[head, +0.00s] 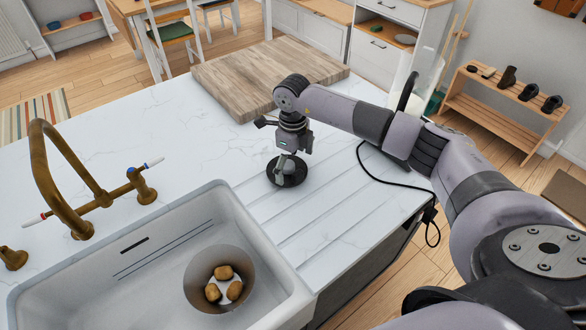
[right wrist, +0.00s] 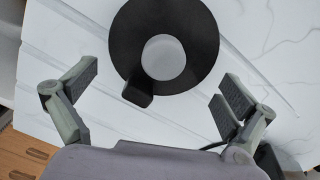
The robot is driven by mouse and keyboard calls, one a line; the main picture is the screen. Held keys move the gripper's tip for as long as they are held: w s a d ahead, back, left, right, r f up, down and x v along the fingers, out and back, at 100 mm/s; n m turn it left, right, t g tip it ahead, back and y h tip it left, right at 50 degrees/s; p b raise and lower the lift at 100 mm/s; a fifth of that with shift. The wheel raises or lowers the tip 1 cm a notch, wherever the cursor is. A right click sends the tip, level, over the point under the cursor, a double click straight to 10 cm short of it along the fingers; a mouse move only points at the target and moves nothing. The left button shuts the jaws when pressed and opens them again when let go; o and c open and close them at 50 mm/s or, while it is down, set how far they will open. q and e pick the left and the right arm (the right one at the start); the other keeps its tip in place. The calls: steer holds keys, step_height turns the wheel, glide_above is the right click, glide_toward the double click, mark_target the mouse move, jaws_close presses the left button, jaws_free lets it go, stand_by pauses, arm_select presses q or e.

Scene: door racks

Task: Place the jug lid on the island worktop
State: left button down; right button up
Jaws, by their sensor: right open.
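The jug lid (head: 287,178) is a round black disc lying on the white marbled island worktop (head: 200,155), beside the drainer grooves behind the sink. In the right wrist view the lid (right wrist: 205,50) shows a pale grey round centre and a black tab at its near edge. My right gripper (head: 287,160) is directly over the lid, pointing down. In its wrist view the gripper (right wrist: 160,92) is open, its fingers apart on either side of the tab and not touching the lid. My left gripper is not in view.
A clear jug (head: 425,72) with a black handle stands behind my right arm, partly hidden; a black cord runs nearby. A wooden board (head: 240,80) lies at the back. A brass tap (head: 60,180) stands left.

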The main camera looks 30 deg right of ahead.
step_height(320, 180, up, 10)
steer(key=b, duration=0.3)
steer(key=shift+r, duration=0.2)
steer(key=shift+f, duration=0.1)
